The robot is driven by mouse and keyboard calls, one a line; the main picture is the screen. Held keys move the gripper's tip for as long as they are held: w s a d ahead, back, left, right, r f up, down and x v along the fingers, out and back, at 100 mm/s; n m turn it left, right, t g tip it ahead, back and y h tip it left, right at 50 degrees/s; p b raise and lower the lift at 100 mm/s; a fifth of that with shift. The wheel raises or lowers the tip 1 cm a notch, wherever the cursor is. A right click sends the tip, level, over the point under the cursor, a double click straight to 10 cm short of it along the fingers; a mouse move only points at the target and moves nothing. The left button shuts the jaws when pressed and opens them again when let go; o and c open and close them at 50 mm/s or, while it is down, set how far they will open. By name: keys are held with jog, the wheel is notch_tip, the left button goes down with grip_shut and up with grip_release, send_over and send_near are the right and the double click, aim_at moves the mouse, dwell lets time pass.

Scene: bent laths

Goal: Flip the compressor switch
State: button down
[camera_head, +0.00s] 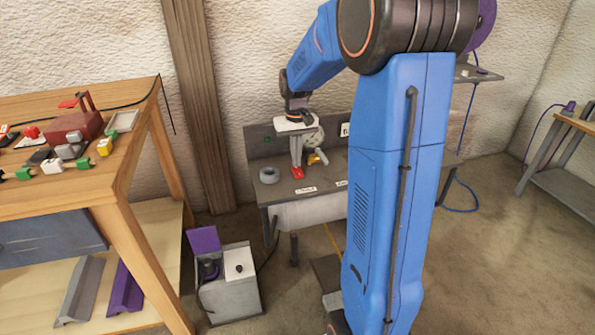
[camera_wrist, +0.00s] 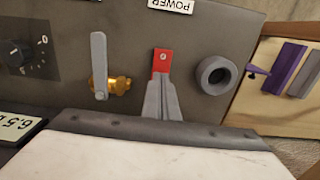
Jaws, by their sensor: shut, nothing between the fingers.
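A grey panel (camera_wrist: 200,20) fills much of the wrist view. On it is a red switch plate (camera_wrist: 162,58) with a small pale dot, near a POWER label (camera_wrist: 170,5). It also shows red in the head view (camera_head: 297,173), on the bench. My gripper (camera_wrist: 162,82) is shut and empty, its grey fingertips at the lower edge of the red plate, hiding part of it; I cannot tell if they touch. In the head view my gripper (camera_head: 297,164) points down at it. A black rotary knob (camera_wrist: 15,53) with a 0 mark is at the left.
A brass valve (camera_wrist: 115,85) with an upright grey lever (camera_wrist: 99,60) stands left of my fingers; a grey ring (camera_wrist: 214,74) is close on the right. A wooden bench (camera_head: 150,130) with parts is at the left, and a grey box (camera_head: 232,290) with a purple lid stands on the floor.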

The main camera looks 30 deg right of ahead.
jog(key=shift+f, duration=0.4)
dwell(0.3)
jog(key=shift+r, duration=0.1)
notch_tip(320, 180, up, 7)
dwell(0.9)
dwell(0.4)
jog(key=s+a+r+n+t, duration=0.1)
jog(key=s+a+r, duration=0.1)
jog(key=s+a, duration=0.4)
jog(key=s+a+r+n+t, duration=0.15)
jog(key=s+a, duration=0.25)
jog(key=s, duration=0.4)
jog(key=s+a+f+t, duration=0.1)
jog(key=s+a, duration=0.2)
jog(key=s, duration=0.5)
jog(key=s+a+f+t, duration=0.1)
jog(key=s+a+f, duration=0.1)
jog(key=s, duration=0.6)
jog(key=shift+a+n, duration=0.35)
jog(key=shift+a, duration=0.05)
